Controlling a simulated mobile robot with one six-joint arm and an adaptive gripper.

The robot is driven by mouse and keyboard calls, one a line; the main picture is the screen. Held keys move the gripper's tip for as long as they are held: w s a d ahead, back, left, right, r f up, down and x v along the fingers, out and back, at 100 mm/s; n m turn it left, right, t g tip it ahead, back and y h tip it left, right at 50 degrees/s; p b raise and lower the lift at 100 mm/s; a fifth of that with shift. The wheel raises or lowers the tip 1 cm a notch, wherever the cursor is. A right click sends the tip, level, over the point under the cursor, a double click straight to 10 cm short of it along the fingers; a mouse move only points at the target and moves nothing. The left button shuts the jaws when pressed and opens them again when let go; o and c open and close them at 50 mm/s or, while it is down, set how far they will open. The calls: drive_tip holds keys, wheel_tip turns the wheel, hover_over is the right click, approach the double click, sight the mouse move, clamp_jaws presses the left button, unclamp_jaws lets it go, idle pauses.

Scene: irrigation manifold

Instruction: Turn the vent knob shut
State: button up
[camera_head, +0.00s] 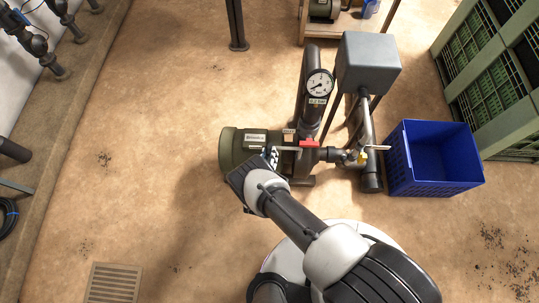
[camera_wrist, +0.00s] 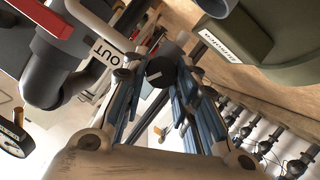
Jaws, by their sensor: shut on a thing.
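The vent knob (camera_wrist: 161,69) is a small dark grey knob with a pale line on its face, seen in the wrist view. My gripper (camera_wrist: 164,76) has its blue-padded fingers on either side of the knob and is shut on it. In the head view my gripper (camera_head: 270,157) is beside the green motor, left of the red handle, and the knob cannot be made out there.
The green motor (camera_head: 231,149) is close by. A red handle (camera_head: 308,143), an upright pipe with a pressure gauge (camera_head: 319,84), and a grey box (camera_head: 369,63) stand right of it. A blue crate (camera_head: 436,187) is farther right. The floor at left is mostly clear.

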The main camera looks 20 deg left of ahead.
idle(0.3)
drive_tip(key=o, duration=1)
drive_tip(key=shift+o, duration=0.2)
drive_tip(key=shift+s, duration=0.15)
drive_tip(key=v, duration=1.1)
drive_tip(key=shift+s+r, duration=0.25)
drive_tip(key=shift+s, duration=0.15)
